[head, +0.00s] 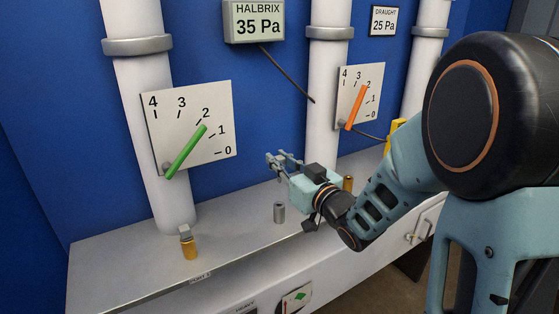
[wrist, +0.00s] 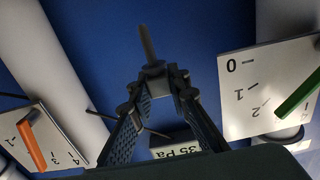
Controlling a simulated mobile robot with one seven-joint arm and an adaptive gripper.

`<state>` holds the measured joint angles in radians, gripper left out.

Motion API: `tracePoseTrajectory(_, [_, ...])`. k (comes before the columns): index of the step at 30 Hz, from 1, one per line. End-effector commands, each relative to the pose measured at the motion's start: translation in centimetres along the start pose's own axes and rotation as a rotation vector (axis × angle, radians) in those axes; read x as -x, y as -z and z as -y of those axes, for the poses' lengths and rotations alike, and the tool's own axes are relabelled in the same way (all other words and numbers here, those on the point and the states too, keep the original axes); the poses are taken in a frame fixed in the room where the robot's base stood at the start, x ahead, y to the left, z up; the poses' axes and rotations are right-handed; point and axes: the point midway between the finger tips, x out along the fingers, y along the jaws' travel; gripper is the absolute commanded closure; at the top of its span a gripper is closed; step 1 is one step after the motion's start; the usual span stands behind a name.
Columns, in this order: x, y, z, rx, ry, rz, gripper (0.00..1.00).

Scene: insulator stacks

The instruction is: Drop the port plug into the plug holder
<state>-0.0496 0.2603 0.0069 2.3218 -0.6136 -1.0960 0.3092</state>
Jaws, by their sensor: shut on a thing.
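My gripper (head: 281,160) is raised above the shelf, in front of the blue wall, between the two dial plates. In the wrist view its fingers close on a small grey piece (wrist: 154,70), which I take to be the port plug. A thin rod shows beyond it; I cannot tell if it belongs to the plug.
A brass port with a grey cap (head: 188,244) stands at the shelf's left front. Another brass port (head: 348,183) stands behind my wrist. White pipes (head: 140,70) and dial plates with a green pointer (head: 187,151) and an orange pointer (head: 357,107) rise behind the shelf.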

Motion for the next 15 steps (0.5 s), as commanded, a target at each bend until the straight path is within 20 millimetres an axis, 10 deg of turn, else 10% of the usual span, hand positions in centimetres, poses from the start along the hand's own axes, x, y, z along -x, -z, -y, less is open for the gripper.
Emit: tracePoseTrajectory(15, [0.0,-2.9,0.0,0.0,0.001,-0.001,1.0])
